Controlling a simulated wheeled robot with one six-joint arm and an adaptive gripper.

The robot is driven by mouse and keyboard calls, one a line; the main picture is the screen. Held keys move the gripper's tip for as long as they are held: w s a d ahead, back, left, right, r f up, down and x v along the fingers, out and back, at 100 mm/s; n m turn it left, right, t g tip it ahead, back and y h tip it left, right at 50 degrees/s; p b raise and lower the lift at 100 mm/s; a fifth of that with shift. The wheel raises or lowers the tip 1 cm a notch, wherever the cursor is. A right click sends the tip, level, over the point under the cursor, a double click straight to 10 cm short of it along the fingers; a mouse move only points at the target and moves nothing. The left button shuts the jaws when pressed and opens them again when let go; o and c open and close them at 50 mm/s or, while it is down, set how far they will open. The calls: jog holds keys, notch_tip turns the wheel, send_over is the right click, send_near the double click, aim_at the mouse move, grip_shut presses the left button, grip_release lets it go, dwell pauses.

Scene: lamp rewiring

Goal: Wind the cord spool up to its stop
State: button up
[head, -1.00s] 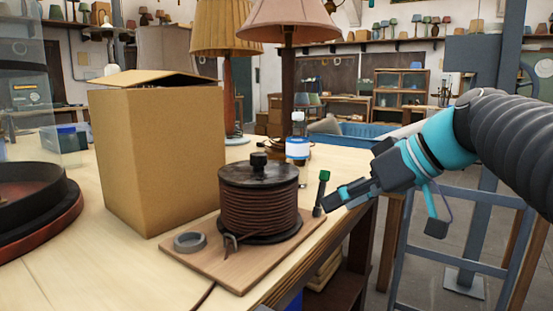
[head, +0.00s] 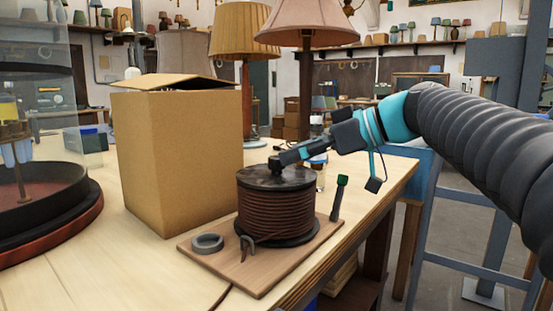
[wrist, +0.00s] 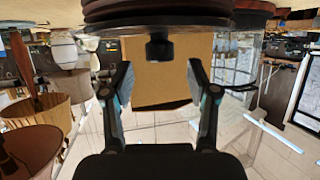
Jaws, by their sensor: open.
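The cord spool (head: 277,205) is a dark drum wound with brown cord, standing upright on a wooden board (head: 262,272). A short dark knob (head: 275,166) sticks up from its top. My gripper (head: 282,160) is level with the spool's top, its fingertips at the knob in the head view. In the wrist view my gripper (wrist: 157,80) is open, with a finger on each side and the knob (wrist: 159,47) between and just beyond the tips. I cannot tell whether a finger touches the knob. A green-topped lever (head: 339,197) stands on the board right of the spool.
A tall cardboard box (head: 180,160) stands close behind and left of the spool. A grey ring (head: 207,243) lies on the board's left. Lamps (head: 307,28) stand at the back of the table. The table's right edge is close to the spool.

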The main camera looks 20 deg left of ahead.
aim_at(276, 157)
jog(key=shift+x, duration=2.5)
grip_shut()
